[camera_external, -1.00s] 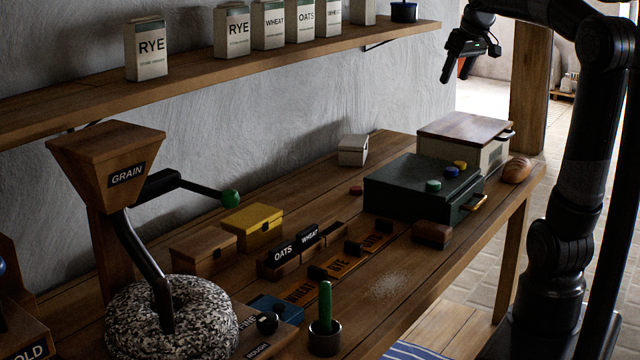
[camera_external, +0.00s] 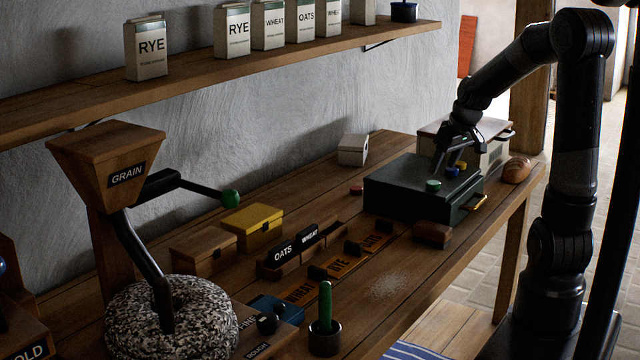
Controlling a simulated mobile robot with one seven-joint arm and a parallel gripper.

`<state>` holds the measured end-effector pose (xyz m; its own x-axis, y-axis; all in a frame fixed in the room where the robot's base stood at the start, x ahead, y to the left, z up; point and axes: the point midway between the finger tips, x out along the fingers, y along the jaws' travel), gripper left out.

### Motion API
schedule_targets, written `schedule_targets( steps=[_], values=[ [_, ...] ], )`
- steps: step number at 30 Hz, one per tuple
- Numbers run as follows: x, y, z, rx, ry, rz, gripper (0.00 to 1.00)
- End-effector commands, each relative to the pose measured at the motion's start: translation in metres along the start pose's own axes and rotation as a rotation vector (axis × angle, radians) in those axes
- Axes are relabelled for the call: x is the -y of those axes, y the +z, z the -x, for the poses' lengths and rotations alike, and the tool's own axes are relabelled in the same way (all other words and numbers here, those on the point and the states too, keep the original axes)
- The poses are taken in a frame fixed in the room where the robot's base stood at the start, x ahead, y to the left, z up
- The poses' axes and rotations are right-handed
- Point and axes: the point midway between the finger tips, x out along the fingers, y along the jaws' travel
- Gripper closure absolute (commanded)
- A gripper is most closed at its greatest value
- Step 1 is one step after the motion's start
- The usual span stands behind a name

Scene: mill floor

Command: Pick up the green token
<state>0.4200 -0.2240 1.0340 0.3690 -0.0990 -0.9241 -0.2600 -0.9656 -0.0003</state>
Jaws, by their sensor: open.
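The green token (camera_external: 433,185) is a small round disc lying on the top of the dark green box (camera_external: 400,195), near its front edge. A blue token (camera_external: 452,171) and a yellow token (camera_external: 460,164) lie behind it to the right on the same box. My gripper (camera_external: 441,170) is open and points down over the box top, close to the green token. One finger appears just above the green token, the other near the blue one. I cannot tell the exact height of the fingertips.
A light box with a wooden lid (camera_external: 493,150) stands behind the green box, partly hidden by my arm. A bread loaf (camera_external: 517,169) lies to the right, a brown block (camera_external: 432,234) in front. A red token (camera_external: 357,190) lies left of the box. The shelf (camera_external: 270,52) is up left.

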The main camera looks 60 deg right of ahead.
Motion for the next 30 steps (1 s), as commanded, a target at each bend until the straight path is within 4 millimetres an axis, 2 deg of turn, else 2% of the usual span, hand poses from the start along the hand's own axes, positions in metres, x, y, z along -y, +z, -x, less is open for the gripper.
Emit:
schedule_targets(
  steps=[5, 15, 25, 30],
  values=[
    [0.0, 0.0, -0.011, 0.002, -0.001, 0.0, 0.41],
    [0.002, -0.002, -0.052, 0.001, -0.001, 0.0, 0.41],
    [0.002, -0.002, -0.056, 0.0, 0.0, 0.0, 0.42],
    [0.002, -0.002, -0.056, -0.001, 0.0, 0.0, 0.56]
  ],
)
